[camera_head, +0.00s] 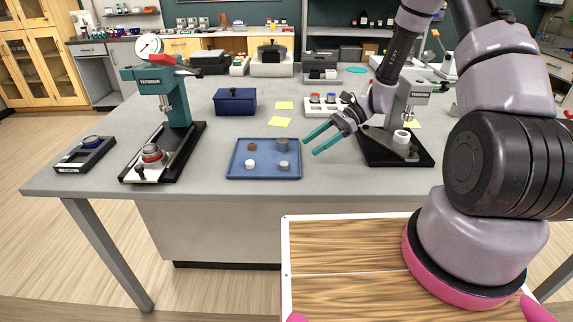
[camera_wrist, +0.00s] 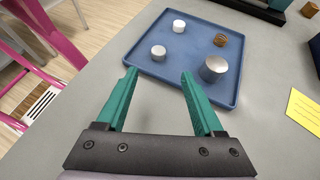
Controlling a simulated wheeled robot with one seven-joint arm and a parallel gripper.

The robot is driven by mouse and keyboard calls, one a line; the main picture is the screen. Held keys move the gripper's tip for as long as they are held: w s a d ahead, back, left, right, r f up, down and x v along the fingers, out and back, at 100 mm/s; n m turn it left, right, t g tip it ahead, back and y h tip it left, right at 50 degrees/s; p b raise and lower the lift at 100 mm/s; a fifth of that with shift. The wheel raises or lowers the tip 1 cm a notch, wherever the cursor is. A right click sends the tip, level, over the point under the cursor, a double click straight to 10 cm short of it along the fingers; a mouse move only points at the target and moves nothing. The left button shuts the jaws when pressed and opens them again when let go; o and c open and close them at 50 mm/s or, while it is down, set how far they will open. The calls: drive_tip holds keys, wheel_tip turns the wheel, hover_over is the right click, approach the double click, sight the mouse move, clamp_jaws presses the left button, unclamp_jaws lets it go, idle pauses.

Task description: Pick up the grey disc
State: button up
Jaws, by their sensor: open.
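A blue tray (camera_head: 240,172) lies on the grey bench and fills the upper middle of the wrist view (camera_wrist: 150,72). On it are two grey round pieces: a small flat grey disc (camera_head: 284,165), also in the wrist view (camera_wrist: 158,52), and a larger, taller grey cylinder (camera_head: 282,145), also in the wrist view (camera_wrist: 213,68). A white disc (camera_wrist: 179,26) and a brown coiled-looking piece (camera_wrist: 220,40) lie farther from my gripper. My gripper (camera_head: 310,146) is open and empty, just right of the tray. In the wrist view its teal fingertips (camera_wrist: 158,73) point at the small disc.
A teal-green press (camera_head: 178,100) on a black base stands left of the tray. Another press (camera_head: 400,145) stands to the right, close to my arm. A dark blue box (camera_head: 235,101) and yellow notes (camera_head: 279,122) lie behind the tray. The bench in front of the tray is clear.

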sight(285, 163)
drive_tip(key=x, duration=0.3)
drive_tip(key=shift+s+a, duration=0.1)
drive_tip(key=shift+a, duration=0.1)
drive_tip(key=shift+r+x, duration=0.1)
drive_tip(key=shift+x, duration=1.25)
drive_tip(key=shift+r+x, duration=0.15)
drive_tip(key=shift+x, duration=1.25)
drive_tip(key=shift+s, duration=0.15)
clamp_jaws()
